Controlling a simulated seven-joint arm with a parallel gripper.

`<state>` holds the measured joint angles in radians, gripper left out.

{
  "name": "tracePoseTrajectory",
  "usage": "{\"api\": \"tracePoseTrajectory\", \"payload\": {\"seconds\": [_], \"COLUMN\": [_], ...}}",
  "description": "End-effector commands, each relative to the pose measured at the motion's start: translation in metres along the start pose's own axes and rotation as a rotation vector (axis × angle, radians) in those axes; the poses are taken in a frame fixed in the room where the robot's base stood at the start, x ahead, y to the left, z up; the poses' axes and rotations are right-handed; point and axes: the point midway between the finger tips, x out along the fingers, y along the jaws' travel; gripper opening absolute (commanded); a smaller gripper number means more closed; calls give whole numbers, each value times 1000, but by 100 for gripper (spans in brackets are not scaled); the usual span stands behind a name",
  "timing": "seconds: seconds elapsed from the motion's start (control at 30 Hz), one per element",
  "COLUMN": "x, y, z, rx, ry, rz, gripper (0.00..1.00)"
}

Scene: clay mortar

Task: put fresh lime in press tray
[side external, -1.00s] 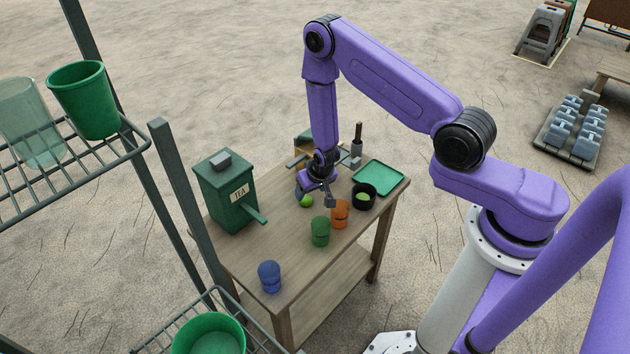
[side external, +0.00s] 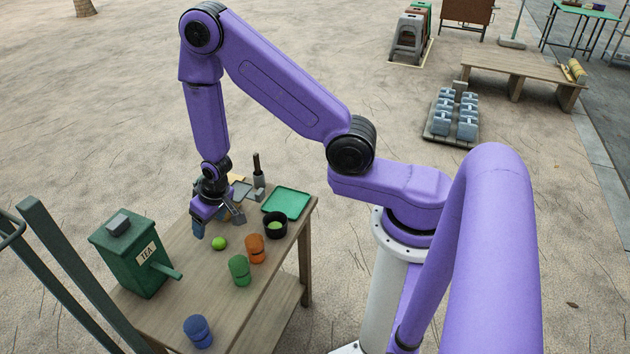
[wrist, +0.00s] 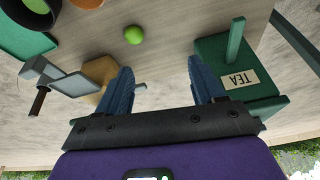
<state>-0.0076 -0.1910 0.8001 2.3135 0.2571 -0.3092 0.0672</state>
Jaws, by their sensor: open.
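A small bright green lime (side external: 219,243) lies on the wooden table; it also shows in the wrist view (wrist: 133,35), beyond the fingertips and left of the middle between them. My gripper (side external: 210,222) is open and empty above the table, up and left of the lime in the side view. In the wrist view its two blue fingers (wrist: 163,74) are wide apart. A green tray (side external: 287,204) lies at the table's right back corner. A grey flat tray-like piece (wrist: 76,84) shows in the wrist view; I cannot tell which one is the press tray.
A black bowl (side external: 275,230) holding something green stands before the green tray. An orange cup (side external: 255,249), a green cup (side external: 239,270) and a blue cup (side external: 198,331) stand along the front. A green TEA box (side external: 130,252) stands left. A dark-handled tool (side external: 257,170) stands behind.

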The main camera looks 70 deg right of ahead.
Motion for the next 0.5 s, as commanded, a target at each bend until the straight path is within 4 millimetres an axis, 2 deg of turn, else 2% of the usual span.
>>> {"api": "tracePoseTrajectory", "payload": {"seconds": [0.03, 0.2, 0.37, 0.5], "x": [-13, -54, -97, -135], "y": [-10, -36, -52, -59], "z": [-2, 9, 29, 53], "rx": [-47, -204, -358, -497], "ry": [-7, -62, -109, -147], "rz": [-26, -94, -145, -180], "gripper": [68, 68, 68, 68]}}
